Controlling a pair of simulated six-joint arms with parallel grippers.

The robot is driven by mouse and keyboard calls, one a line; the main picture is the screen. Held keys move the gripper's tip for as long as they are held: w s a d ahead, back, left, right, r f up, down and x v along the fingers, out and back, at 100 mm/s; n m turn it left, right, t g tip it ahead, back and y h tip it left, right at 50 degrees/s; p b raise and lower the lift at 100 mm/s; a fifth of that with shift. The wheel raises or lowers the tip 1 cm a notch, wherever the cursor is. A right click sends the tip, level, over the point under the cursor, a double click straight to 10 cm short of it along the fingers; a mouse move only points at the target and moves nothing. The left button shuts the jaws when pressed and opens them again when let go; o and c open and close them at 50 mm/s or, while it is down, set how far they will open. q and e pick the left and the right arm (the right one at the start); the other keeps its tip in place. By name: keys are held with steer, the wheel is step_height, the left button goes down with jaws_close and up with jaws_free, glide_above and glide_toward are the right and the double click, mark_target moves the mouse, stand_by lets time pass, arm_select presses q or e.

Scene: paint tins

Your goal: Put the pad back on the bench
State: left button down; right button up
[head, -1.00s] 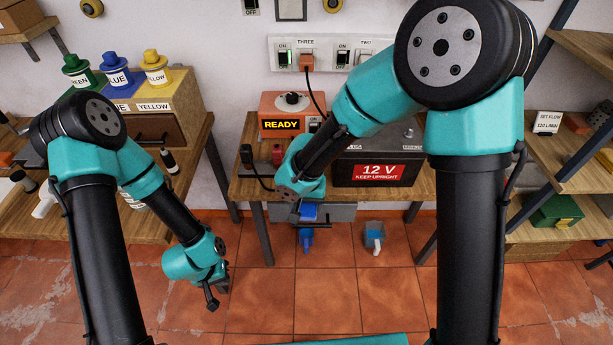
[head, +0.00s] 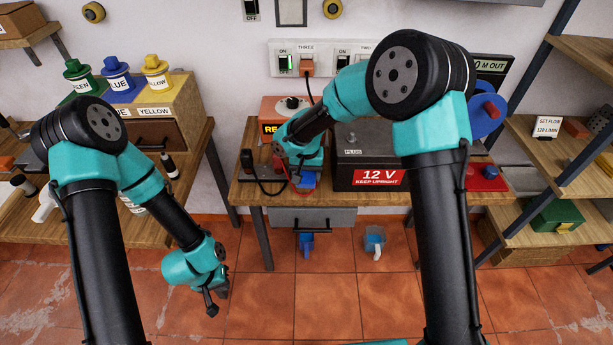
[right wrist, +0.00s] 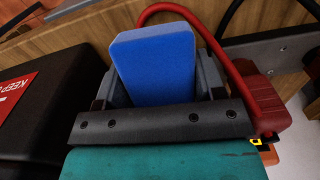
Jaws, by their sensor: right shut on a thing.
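The pad is a blue block (right wrist: 155,65), held between the grey fingers of my right gripper (right wrist: 158,88) in the right wrist view. In the head view, my right gripper (head: 304,182) is at the front part of the bench (head: 258,188), left of the black battery, with a bit of the blue pad (head: 307,180) showing under it. I cannot tell whether the pad touches the bench top. My left gripper (head: 212,298) hangs low over the tiled floor at left, away from the bench; its jaw opening is unclear.
The black 12 V battery (head: 370,178) stands close to the right of my right gripper. A red clamp (right wrist: 275,112) with a red cable is on its other side. An orange charger (head: 275,108) stands behind. A drawer (head: 340,217) hangs under the bench.

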mark_target(307, 175)
steer(key=shift+w, duration=0.1)
steer(key=shift+w, duration=0.3)
steer(key=f, duration=0.1)
steer(key=w+f, duration=0.1)
steer(key=shift+d+f, duration=0.1)
steer(key=shift+f, duration=0.5)
steer(key=shift+f, duration=0.2)
steer(key=o, duration=1.1)
steer(key=r, duration=1.7)
steer(key=shift+s+r, duration=0.2)
steer(key=shift+r, duration=0.05)
steer(key=shift+f, duration=0.1)
